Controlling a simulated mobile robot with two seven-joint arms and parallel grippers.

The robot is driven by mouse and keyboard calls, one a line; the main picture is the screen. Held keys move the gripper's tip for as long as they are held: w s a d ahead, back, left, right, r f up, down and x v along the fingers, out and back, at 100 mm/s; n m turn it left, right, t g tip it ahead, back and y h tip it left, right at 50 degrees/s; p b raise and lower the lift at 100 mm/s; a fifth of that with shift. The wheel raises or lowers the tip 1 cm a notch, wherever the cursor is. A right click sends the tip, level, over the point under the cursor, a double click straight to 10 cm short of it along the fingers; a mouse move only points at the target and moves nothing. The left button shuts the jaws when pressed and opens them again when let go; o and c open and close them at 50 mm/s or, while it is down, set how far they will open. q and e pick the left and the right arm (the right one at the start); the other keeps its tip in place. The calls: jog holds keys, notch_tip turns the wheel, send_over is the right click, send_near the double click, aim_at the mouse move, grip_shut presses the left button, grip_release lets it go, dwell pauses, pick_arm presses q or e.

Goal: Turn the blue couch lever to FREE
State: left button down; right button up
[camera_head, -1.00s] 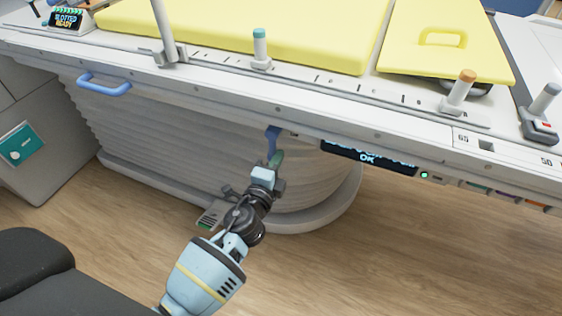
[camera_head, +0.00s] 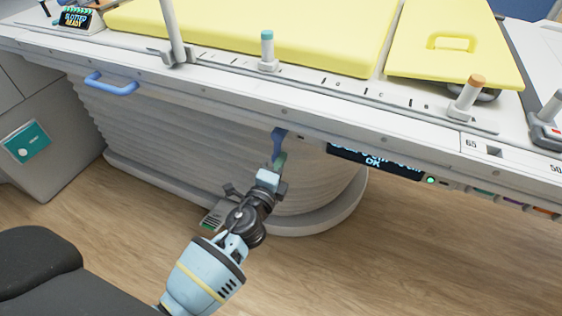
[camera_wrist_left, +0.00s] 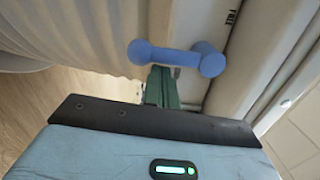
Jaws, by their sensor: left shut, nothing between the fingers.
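The blue couch lever (camera_head: 279,142) hangs below the front rail of the couch in the head view. In the left wrist view the lever (camera_wrist_left: 172,56) lies across the picture, with a rounded knob at each end. The label FREE (camera_wrist_left: 233,17) is printed on the rail beyond its right end. My left gripper (camera_head: 278,162) is shut and empty, with its green fingers close under the lever. In the left wrist view the gripper's fingertips (camera_wrist_left: 162,78) are right at the lever's lower side; whether they touch it is unclear. My right gripper is out of view.
The couch (camera_head: 250,118) has yellow pads on top and a blue side handle (camera_head: 112,86) at left. A pedal (camera_head: 214,216) is near the base. Wooden floor is open at right.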

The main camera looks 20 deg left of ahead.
pick_arm(q)
jog(key=a+m, duration=0.1)
jog(key=m, duration=0.1)
jog(key=a+m, duration=0.1)
jog(key=m, duration=0.1)
jog(key=shift+a+f, duration=0.1)
jog(key=shift+a, duration=0.1)
jog(key=a+r+m+h+p, duration=0.1)
jog(key=a+r+m+p, duration=0.3)
jog(key=m, duration=0.9)
jog(key=shift+w+a+t+p, duration=0.15)
jog(key=shift+a+t+p, duration=0.2)
jog(key=shift+a, duration=0.35)
jog(key=shift+m, duration=0.3)
jog(key=shift+f, duration=0.1)
